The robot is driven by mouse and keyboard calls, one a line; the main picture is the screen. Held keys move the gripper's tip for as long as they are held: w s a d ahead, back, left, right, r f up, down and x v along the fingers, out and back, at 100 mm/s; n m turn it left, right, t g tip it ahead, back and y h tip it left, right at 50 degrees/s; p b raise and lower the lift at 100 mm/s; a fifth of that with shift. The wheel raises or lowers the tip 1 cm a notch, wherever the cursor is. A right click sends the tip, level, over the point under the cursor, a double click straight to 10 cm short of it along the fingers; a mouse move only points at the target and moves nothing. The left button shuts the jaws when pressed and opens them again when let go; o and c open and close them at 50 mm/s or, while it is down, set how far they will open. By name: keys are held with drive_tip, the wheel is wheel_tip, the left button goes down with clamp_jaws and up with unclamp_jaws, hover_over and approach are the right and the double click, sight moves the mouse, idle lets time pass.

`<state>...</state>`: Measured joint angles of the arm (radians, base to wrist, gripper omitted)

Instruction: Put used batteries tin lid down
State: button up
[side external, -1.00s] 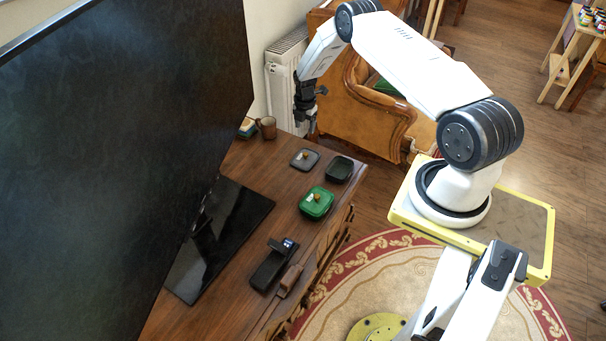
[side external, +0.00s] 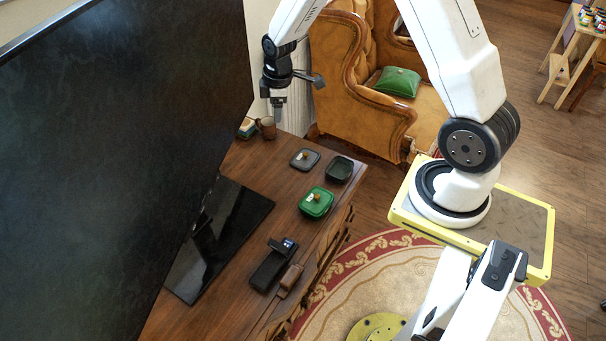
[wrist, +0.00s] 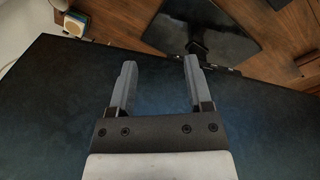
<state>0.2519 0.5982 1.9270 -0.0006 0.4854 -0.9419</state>
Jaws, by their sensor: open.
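A grey square lid (side external: 304,159) with a small orange-brown knob and a pale label lies on the wooden dresser in the side view. A dark open tin (side external: 339,169) stands just right of it. A bright green tin (side external: 316,203) with a similar knob on top stands nearer the front. I cannot read any label to tell which is for used batteries. My gripper (side external: 277,110) is above the far end of the dresser, left of the lid and apart from it. In the wrist view its two fingers (wrist: 157,72) are spread with nothing between them.
A large black television screen (side external: 120,150) towers on the left, on a glossy black stand (side external: 225,235). A brown mug (side external: 267,128) and small books (side external: 247,127) sit at the back. A black case (side external: 272,265) and a brown item (side external: 290,278) lie in front.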

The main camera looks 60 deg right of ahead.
drive_tip(key=s+a+r+m, duration=0.3)
drive_tip(key=s+a+m, duration=0.1)
drive_tip(key=s, duration=0.3)
drive_tip(key=s+a+r+m+t, duration=0.1)
drive_tip(key=s+a+r+m, duration=0.2)
drive_tip(key=s+a, duration=0.4)
drive_tip(key=shift+s+r+m, duration=0.3)
drive_tip(key=shift+s+m, duration=0.2)
drive_tip(key=shift+s, duration=0.1)
